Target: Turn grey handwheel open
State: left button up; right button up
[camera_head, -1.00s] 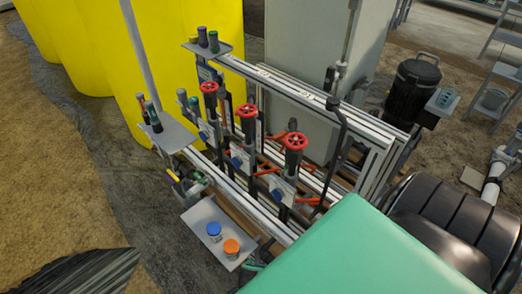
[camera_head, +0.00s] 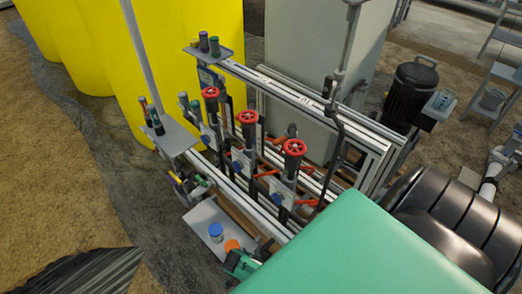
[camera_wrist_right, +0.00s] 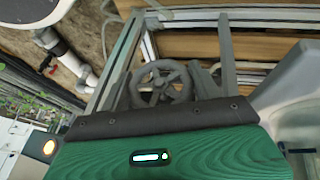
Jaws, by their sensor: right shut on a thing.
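The grey handwheel (camera_wrist_right: 163,83) shows in the right wrist view, a spoked ring just beyond the dark front edge of my gripper's green body. My right gripper (camera_wrist_right: 165,88) is shut on it, with a grey finger on either side of the wheel. The exact contact with the rim is hard to make out. In the head view I cannot make out the grey handwheel; a large mint-green part of mine covers the lower right. My left gripper is not in view.
Several valves with red handwheels (camera_head: 247,117) stand along the skid frame (camera_head: 290,92). A grey tray (camera_head: 201,217) holds a blue-capped jar (camera_head: 215,231) and an orange-capped one (camera_head: 232,245). Yellow tanks (camera_head: 185,60) stand behind. A black drum (camera_head: 411,88) is at the right.

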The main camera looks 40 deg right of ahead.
jog(key=shift+w+r, duration=0.1)
jog(key=shift+w, duration=0.15)
jog(key=o, duration=0.9)
jog(key=shift+o, duration=0.5)
jog(key=shift+s, duration=0.15)
jog(key=shift+a+r, duration=0.1)
pick_arm(q)
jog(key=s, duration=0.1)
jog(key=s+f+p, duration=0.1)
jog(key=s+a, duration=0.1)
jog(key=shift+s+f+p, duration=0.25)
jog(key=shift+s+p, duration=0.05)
jog(key=shift+p, duration=0.1)
pick_arm(e)
jog(key=v, duration=1.3)
jog(key=shift+a+r, duration=0.15)
